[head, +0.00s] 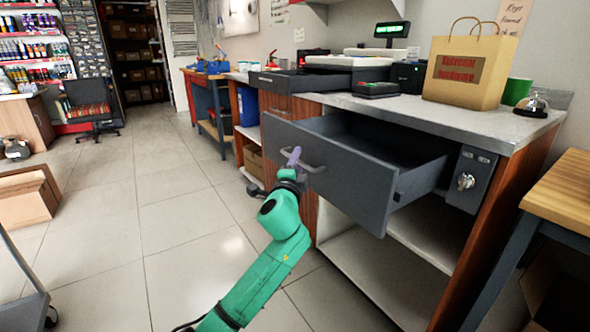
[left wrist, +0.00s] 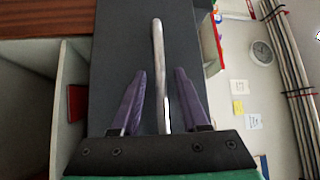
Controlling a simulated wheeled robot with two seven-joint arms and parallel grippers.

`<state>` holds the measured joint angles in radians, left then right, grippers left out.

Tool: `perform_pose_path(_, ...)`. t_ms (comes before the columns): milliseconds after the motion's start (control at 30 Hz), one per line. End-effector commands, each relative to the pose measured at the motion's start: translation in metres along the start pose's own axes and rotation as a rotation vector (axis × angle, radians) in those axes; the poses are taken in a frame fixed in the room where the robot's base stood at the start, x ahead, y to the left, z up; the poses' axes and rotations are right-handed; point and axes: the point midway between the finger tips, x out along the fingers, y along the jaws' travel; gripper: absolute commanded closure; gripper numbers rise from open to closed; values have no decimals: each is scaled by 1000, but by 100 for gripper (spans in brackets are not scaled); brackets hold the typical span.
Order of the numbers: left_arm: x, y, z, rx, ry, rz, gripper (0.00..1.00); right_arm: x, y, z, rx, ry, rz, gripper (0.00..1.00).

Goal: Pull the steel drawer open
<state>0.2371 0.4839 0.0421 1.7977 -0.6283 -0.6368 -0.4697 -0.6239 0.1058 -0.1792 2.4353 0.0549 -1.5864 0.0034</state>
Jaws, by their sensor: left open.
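The grey steel drawer (head: 345,182) under the counter stands pulled out, and its empty-looking inside shows from above. Its bar handle (head: 312,167) is on the front face, partly hidden by my left gripper. My left gripper (head: 292,158), on the green arm, is at the handle. In the left wrist view, the purple fingers of my left gripper (left wrist: 161,76) are apart. The metal handle (left wrist: 159,50) runs between them with a gap on each side. The dark drawer front (left wrist: 115,45) lies behind. My right gripper is in neither view.
The counter (head: 470,122) holds a paper bag (head: 462,70), a bell (head: 533,103) and a cash register. A lock box with a key (head: 467,180) is right of the drawer. A wooden-topped table (head: 565,190) stands at right. The tiled floor (head: 130,230) at left is mostly clear.

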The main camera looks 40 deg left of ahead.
Motion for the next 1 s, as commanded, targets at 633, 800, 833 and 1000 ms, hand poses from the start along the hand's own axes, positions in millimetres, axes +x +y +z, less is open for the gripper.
perform_pose_path(633,-137,2,0,-1,0,3,56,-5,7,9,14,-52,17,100)
perform_pose_path(800,-144,0,0,0,0,1,56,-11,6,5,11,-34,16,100)
perform_pose_path(833,-144,0,0,0,0,1,56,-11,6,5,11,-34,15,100)
perform_pose_path(1000,-143,0,0,0,0,1,56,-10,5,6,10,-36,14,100)
